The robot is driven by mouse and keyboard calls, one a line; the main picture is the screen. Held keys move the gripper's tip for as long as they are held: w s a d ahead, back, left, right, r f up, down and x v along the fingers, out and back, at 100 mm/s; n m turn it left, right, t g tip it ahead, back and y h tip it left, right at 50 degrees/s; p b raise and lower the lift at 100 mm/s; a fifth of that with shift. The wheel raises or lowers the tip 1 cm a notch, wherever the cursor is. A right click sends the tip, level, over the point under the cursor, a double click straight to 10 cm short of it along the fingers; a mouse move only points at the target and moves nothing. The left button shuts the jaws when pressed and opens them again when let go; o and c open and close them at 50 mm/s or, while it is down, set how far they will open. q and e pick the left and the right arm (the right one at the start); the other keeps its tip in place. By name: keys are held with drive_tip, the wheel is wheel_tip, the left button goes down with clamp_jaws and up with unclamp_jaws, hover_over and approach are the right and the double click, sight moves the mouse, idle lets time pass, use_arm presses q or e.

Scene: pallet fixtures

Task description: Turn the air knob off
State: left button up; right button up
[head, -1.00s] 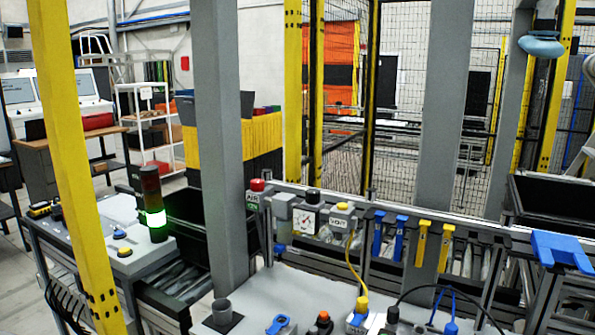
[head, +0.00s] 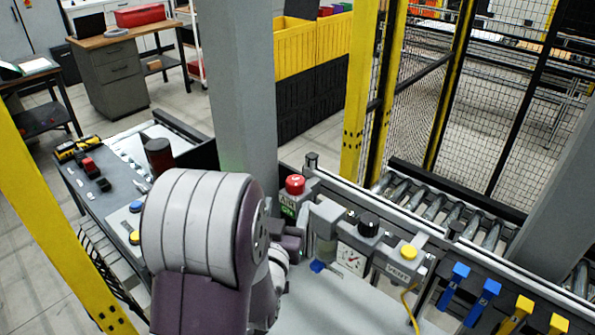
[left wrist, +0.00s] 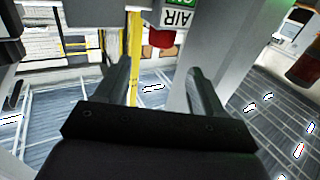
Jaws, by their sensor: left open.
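The air knob (head: 294,185) is red and sits on top of a small grey box with an AIR label (head: 287,201) and a green ON mark below it. In the left wrist view the red knob (left wrist: 160,39) and the AIR label (left wrist: 179,18) appear upside down near the top. My left gripper (head: 289,232) is beside the box, below the knob in the head view, partly hidden by my arm. In the left wrist view its two fingers (left wrist: 160,70) are apart with nothing held between them. The right gripper is not in view.
A grey post (head: 235,90) rises just behind the air box. Blue clips (head: 455,283) hang farther right.

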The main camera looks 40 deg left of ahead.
sight(294, 187)
use_arm(q)
drive_tip(key=p+x, duration=0.2)
drive_tip(key=x, duration=0.7)
drive_tip(key=shift+w+a+f, duration=0.1)
drive_tip(key=shift+w+f, duration=0.05)
drive_tip(key=shift+w+a, duration=0.15)
drive_tip(key=shift+w, duration=0.2)
drive_tip(key=shift+f, duration=0.1)
drive_tip(key=shift+w, duration=0.1)
drive_tip(key=c, duration=1)
